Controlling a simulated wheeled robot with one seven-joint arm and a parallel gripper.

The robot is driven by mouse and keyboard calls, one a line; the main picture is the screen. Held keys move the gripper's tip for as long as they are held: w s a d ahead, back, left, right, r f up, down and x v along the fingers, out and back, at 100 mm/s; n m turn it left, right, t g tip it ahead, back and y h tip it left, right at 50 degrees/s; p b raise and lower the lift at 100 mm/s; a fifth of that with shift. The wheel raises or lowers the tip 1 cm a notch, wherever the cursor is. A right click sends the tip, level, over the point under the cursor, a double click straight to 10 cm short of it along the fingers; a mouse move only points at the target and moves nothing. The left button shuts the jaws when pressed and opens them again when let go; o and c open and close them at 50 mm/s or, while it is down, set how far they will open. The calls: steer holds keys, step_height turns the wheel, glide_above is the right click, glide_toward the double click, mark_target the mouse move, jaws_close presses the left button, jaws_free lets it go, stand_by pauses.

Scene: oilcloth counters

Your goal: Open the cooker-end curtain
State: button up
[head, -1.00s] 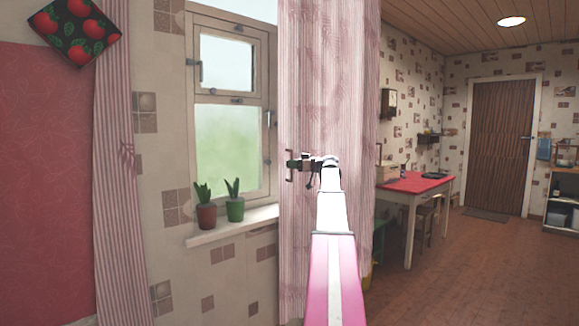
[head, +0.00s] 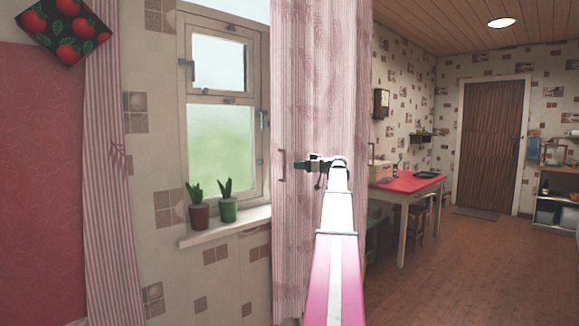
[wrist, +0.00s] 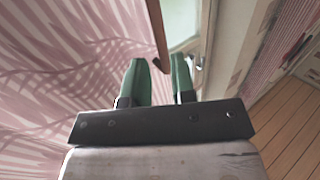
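A pink striped, leaf-patterned curtain (head: 318,90) hangs at the right side of the window. A slim upright brown handle (head: 281,167) is at its left edge. My gripper (head: 299,165) is in front of this curtain, just right of the handle in the head view. The handle (wrist: 158,38) shows just beyond the fingertips, roughly in line with the gap. The frames do not label which curtain is the cooker-end one.
A second striped curtain (head: 108,170) hangs left of the window (head: 222,120). Two potted plants (head: 213,208) stand on the sill (head: 230,228). A red-topped table (head: 408,183) and a stool are at the right. Open floor (head: 460,270) lies at the right.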

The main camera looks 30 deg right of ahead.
steer(key=shift+v, duration=1.95)
steer(key=s+a+f+m+g+h, duration=0.1)
steer(key=a+f+m+g+h, duration=0.2)
steer(key=a+f, duration=1.15)
steer(key=s+a+f+m+g+h, duration=0.25)
steer(key=a+f, duration=0.95)
steer(key=f, duration=0.6)
steer(key=s+a+f+m+g+h, duration=0.2)
steer(key=s+a+f+g+h, duration=0.1)
steer(key=s+a+f, duration=0.6)
steer(key=s+a+f+m+g+h, duration=0.2)
steer(key=s+a+f+h, duration=0.3)
steer(key=s+a+f, duration=0.5)
steer(key=s+f+g, duration=0.1)
steer(key=s+f, duration=0.4)
